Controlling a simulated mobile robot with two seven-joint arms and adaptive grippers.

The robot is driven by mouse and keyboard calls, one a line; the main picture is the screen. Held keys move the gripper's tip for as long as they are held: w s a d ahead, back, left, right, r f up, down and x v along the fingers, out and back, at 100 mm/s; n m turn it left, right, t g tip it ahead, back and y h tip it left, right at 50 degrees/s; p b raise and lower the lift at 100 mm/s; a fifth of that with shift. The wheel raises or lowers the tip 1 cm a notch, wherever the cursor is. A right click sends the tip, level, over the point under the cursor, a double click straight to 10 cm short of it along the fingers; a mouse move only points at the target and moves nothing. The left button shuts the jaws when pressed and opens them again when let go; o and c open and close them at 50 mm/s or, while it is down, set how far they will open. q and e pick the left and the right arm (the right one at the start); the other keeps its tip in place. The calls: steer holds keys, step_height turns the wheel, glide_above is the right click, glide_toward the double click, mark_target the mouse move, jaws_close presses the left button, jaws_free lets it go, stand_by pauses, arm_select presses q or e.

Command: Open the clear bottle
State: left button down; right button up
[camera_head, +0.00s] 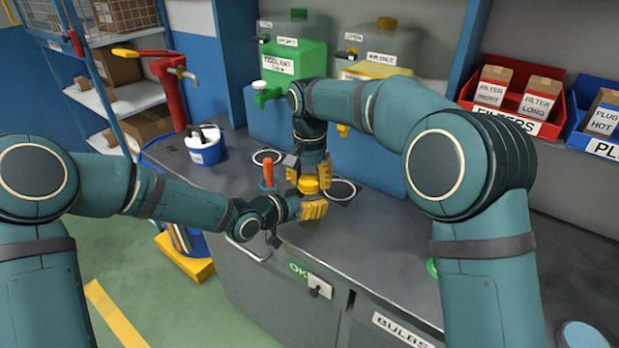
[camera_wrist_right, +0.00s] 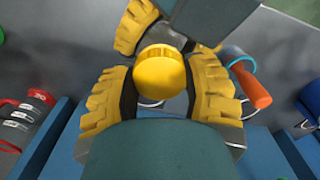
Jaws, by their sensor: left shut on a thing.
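The clear bottle's yellow cap (camera_head: 308,184) shows between my two grippers above the grey workbench. In the right wrist view the round cap (camera_wrist_right: 162,74) fills the middle, with a sliver of clear bottle (camera_wrist_right: 150,102) below it. Most of the bottle is hidden by fingers. My left gripper (camera_head: 312,208) is shut on the bottle from the side, its yellow fingers also showing at the top of the wrist view. My right gripper (camera_head: 307,172) points down over the cap. Its fingers (camera_wrist_right: 160,95) stand open on either side of the cap, with narrow dark gaps.
An orange-handled tool (camera_head: 267,172) stands close behind my left wrist. Circular marks (camera_head: 342,190) lie on the bench, and a blue-and-white tub (camera_head: 206,147) stands left. Green (camera_head: 300,60) and yellow (camera_head: 375,68) dispensers stand behind. Red (camera_head: 510,95) and blue (camera_head: 595,120) bins are right.

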steer(key=shift+c, duration=1.4)
steer(key=shift+n, duration=1.3)
steer(key=o, duration=1.3)
steer(key=shift+c, duration=0.2)
steer(key=shift+r, duration=0.1)
